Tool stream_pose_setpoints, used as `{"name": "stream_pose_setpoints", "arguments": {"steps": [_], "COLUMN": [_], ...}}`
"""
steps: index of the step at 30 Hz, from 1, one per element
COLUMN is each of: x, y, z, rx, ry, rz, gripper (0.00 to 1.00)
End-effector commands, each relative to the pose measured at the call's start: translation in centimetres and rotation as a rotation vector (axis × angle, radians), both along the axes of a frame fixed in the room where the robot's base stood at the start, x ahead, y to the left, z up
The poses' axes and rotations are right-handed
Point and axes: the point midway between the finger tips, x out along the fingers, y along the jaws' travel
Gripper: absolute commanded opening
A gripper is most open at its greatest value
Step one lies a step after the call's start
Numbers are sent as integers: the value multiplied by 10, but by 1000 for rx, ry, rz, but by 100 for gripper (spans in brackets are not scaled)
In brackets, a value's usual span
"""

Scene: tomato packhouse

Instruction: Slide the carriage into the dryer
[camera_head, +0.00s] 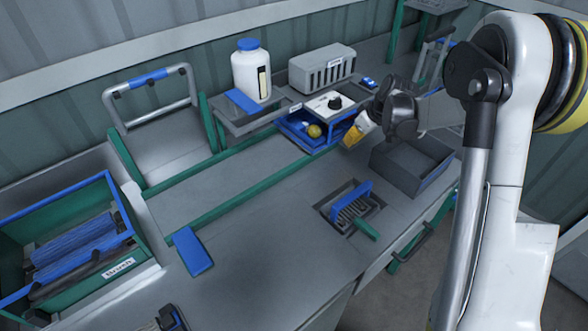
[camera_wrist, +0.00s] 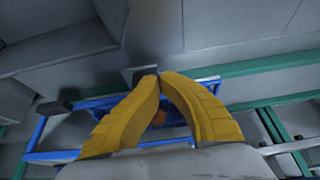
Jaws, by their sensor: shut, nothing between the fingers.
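A blue open carriage or tray (camera_head: 293,130) sits at the back of the bench, with a yellowish round fruit (camera_head: 314,131) in it. Beside it stands a blue-legged unit with a pale top and black knob (camera_head: 334,103); I cannot tell whether this is the dryer. My gripper (camera_head: 350,141), with yellow fingers, is just right of and in front of this unit. The fingertips (camera_wrist: 158,73) meet in the wrist view, empty. Behind them a blue frame (camera_wrist: 44,143) and an orange patch (camera_wrist: 159,117) show, partly hidden by the fingers. Contact cannot be told.
A grey vented box (camera_head: 323,68) and a white bottle (camera_head: 251,73) stand behind. A grey open bin (camera_head: 389,172) is right of my gripper. A brush in a recess (camera_head: 349,208) and a blue block (camera_head: 193,251) lie forward. The bench middle is clear.

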Motion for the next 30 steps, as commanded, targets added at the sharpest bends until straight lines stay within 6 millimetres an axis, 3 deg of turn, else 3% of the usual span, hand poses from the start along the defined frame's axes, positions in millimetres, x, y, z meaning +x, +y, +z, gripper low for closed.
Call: {"name": "stream_pose_setpoints", "arguments": {"steps": [9,30], "x": [14,18], "y": [-18,-24], "z": [-2,-2], "rx": [0,0], "ry": [0,0], "rz": [2,2], "gripper": [0,0]}}
